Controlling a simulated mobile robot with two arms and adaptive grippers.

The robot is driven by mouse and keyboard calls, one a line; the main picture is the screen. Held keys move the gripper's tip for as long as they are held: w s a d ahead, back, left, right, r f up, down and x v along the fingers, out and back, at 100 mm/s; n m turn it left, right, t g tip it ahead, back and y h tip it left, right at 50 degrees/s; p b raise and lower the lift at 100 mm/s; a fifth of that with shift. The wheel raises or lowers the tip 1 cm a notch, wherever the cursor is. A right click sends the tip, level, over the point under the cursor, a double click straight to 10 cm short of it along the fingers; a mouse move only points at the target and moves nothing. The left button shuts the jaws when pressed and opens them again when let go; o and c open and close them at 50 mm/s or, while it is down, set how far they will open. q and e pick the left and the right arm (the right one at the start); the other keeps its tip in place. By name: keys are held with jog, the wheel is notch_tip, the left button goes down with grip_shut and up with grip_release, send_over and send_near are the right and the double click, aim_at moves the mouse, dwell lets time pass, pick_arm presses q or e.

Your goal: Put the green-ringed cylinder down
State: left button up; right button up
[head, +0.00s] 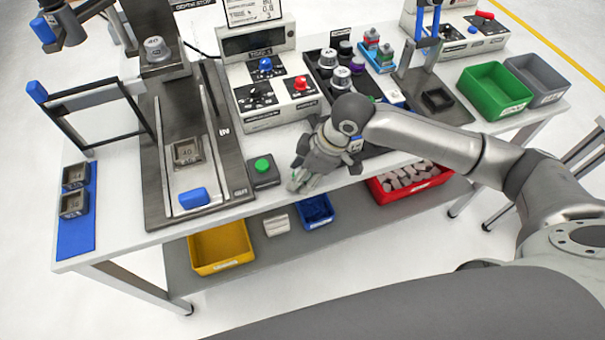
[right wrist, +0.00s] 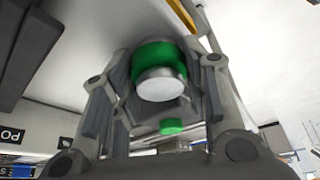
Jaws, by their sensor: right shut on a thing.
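The green-ringed cylinder (right wrist: 160,75) shows in the right wrist view, with a pale silver end and a wide green band. It sits between the two fingers of my right gripper (right wrist: 155,95), which is shut on it. In the head view my right gripper (head: 303,178) points down at the front edge of the white table, just right of the box with the green button (head: 263,169). The cylinder is mostly hidden there by the fingers. I cannot tell whether it touches the tabletop. My left gripper is not in view.
A dark tray with several knobs and cylinders (head: 341,77) stands behind my right gripper. A control box (head: 268,85) is behind left. Green (head: 493,90) and grey (head: 537,79) bins are at right. Yellow (head: 220,246), blue (head: 315,211) and red (head: 410,183) bins sit on the lower shelf.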

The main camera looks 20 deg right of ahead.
jog(key=shift+r, duration=0.15)
jog(key=shift+r, duration=0.25)
notch_tip(320, 180, up, 2)
jog(key=shift+w+r+b, duration=0.1)
jog(key=shift+b, duration=0.35)
jog(key=s+a+r+p, duration=0.4)
jog(key=s+r+p, duration=0.2)
jog(key=s+r, duration=0.4)
jog(key=shift+s, duration=1.8)
jog(key=shift+d, duration=0.15)
